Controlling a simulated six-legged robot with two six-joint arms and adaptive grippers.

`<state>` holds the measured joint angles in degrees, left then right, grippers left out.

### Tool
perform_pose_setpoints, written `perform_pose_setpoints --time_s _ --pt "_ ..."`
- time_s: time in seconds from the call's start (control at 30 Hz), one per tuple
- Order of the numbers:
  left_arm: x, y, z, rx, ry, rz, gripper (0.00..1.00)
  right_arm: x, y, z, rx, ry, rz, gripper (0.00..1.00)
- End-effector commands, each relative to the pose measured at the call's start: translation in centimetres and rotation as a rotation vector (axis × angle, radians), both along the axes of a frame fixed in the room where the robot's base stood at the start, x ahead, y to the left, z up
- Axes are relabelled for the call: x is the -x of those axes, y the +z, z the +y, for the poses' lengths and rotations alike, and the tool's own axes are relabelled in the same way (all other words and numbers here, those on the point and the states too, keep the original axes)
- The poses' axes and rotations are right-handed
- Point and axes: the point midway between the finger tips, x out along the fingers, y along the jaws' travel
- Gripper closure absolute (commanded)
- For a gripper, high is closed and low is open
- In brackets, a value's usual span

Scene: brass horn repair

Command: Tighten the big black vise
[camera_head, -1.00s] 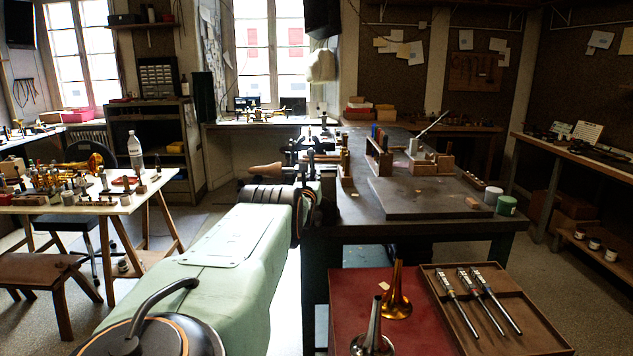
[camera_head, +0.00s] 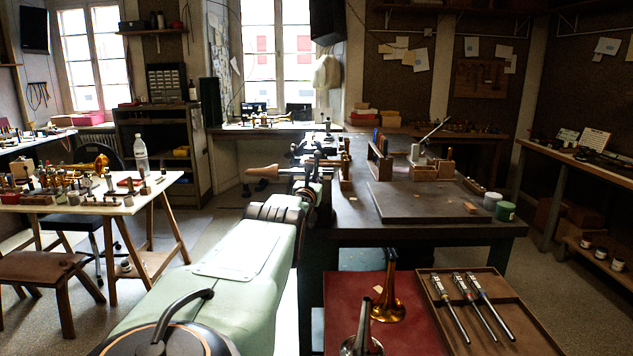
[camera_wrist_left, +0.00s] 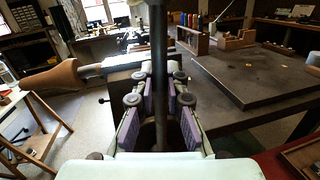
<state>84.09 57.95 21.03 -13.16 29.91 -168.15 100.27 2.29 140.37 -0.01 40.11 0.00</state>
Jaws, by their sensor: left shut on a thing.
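The black vise (camera_head: 300,150) is at the near left end of the dark workbench, largely hidden behind my left gripper (camera_head: 313,166) in the head view. In the left wrist view, a dark upright bar (camera_wrist_left: 159,45), apparently the vise handle, passes between the purple finger pads of my left gripper (camera_wrist_left: 164,88). The gripper is shut on this bar. A dark block of the vise (camera_wrist_left: 122,86) shows just left of the fingers. My right gripper is not in view.
A wooden-handled tool (camera_head: 262,171) sticks out left of the vise. A board (camera_head: 420,201) lies on the bench. Brass bells (camera_head: 388,300) and a tray (camera_head: 535,338) with 3 tools are at front right. A cluttered table (camera_head: 120,205) stands left; floor lies between.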

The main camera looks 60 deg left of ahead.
Motion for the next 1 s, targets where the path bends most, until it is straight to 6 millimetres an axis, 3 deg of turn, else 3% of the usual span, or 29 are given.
perform_pose_setpoints --time_s 0.03,0.37,0.4,0.67,1.0 --pt "-0.18 -0.79 -0.24 0.007 -0.004 0.016 1.00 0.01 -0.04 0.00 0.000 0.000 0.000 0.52" --pt "-0.22 -0.73 -0.26 0.007 -0.004 0.016 1.00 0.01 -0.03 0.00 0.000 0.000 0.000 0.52" --pt "-0.23 -0.72 -0.27 0.007 -0.004 0.015 0.86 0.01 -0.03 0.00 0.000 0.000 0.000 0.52" --pt "-0.19 -0.32 -0.21 0.003 -0.001 0.008 0.64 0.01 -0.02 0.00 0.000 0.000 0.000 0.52" --pt "-0.17 -0.14 -0.22 0.003 0.000 0.002 0.64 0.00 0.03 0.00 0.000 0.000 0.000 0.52"
